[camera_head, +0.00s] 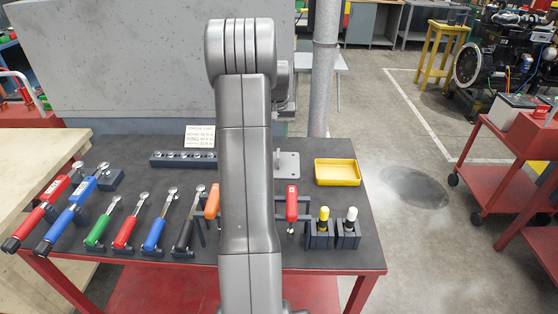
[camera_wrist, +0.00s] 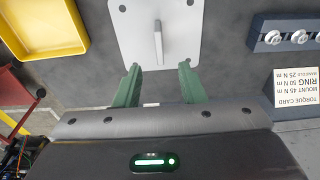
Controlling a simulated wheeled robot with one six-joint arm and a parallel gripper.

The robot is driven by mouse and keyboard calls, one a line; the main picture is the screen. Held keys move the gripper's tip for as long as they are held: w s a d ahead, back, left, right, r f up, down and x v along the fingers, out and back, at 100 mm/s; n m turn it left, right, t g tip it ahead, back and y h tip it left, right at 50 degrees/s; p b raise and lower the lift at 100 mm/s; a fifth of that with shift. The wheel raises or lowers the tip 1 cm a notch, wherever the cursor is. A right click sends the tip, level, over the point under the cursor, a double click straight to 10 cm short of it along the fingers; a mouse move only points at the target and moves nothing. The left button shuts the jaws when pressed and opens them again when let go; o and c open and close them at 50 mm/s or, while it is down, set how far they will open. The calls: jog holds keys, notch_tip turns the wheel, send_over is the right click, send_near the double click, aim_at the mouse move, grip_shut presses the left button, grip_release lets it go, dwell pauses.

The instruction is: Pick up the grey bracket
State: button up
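The grey bracket (camera_head: 287,160) is a light grey plate with holes and a small upright post, at the back of the dark table top, just right of my arm. My arm partly hides its left side in the head view. In the wrist view the bracket (camera_wrist: 130,28) fills the top middle, its post (camera_wrist: 158,42) pointing toward the camera. My gripper (camera_wrist: 160,67) has two green fingers spread apart with nothing between them. They are at the plate's lower edge in that view, with the post lined up between them; I cannot tell the height gap.
A yellow tray (camera_head: 338,172) stands right of the bracket. A dark socket rail (camera_head: 183,158) and a torque card (camera_head: 200,136) lie to its left. A red-handled tool (camera_head: 292,206) and two small holders are in front. A grey block rises behind the table.

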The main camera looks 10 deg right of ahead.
jog(key=f, duration=0.5)
jog(key=shift+w+d+f+p, duration=0.1)
jog(key=shift+w+f+p, duration=0.05)
jog(key=shift+w+p, duration=0.2)
jog(key=shift+w+d+f+p, duration=0.1)
jog(key=shift+w+f+p, duration=0.15)
jog(key=shift+f, duration=0.6)
jog(key=shift+w+f+p, duration=0.1)
jog(key=shift+f+p, duration=0.15)
jog(key=shift+f, duration=0.55)
jog(key=shift+w+d+f+p, duration=0.1)
jog(key=shift+w+f+p, duration=0.15)
jog(key=shift+f, duration=0.6)
grip_shut()
